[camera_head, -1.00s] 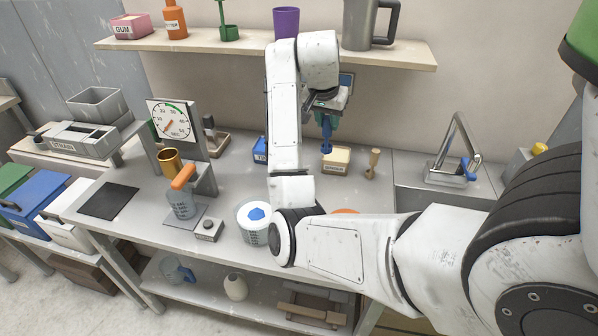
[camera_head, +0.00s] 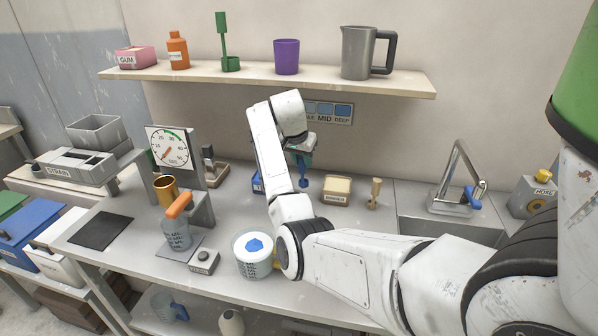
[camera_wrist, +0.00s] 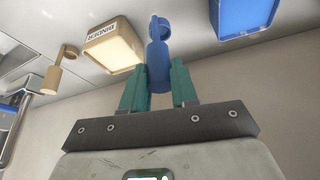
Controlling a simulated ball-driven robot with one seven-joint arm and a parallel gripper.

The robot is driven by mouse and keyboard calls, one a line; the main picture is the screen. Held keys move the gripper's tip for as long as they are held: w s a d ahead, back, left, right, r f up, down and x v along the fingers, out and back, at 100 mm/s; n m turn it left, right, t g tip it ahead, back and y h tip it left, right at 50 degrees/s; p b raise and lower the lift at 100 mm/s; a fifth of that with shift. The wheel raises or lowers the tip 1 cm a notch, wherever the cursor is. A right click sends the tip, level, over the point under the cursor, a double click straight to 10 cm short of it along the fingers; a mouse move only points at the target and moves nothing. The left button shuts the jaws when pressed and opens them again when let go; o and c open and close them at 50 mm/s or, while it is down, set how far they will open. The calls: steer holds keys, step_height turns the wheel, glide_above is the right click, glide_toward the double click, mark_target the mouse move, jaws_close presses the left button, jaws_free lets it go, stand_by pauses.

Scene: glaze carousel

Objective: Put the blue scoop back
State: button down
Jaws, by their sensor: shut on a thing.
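The blue scoop (camera_wrist: 157,60) is held between the teal fingers of my gripper (camera_wrist: 158,88) in the wrist view, with its ring end beyond the fingertips. In the head view, the scoop (camera_head: 304,182) hangs below my gripper (camera_head: 303,160), between the blue box (camera_head: 257,183) and the cream binder box (camera_head: 336,190). I cannot tell whether the scoop touches the counter. The blue box (camera_wrist: 243,14) also shows at the upper right of the wrist view. My forearm partly hides it in the head view.
A wooden scoop (camera_head: 374,194) stands right of the binder box. A white bucket (camera_head: 253,262) with blue contents is near the front edge, close to my elbow. A shelf (camera_head: 260,76) spans the wall above. A sink (camera_head: 450,228) is at right.

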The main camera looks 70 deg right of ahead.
steer(key=shift+w+d+f, duration=0.3)
steer(key=shift+w+f, duration=0.05)
steer(key=shift+f, duration=0.2)
steer(key=shift+w+d+f, duration=0.3)
steer(key=shift+f, duration=0.2)
steer(key=shift+w+d+f, duration=0.1)
steer(key=shift+f, duration=1.55)
steer(key=shift+f, duration=0.1)
steer(key=c, duration=0.9)
jaws_free()
steer(key=v, duration=1.2)
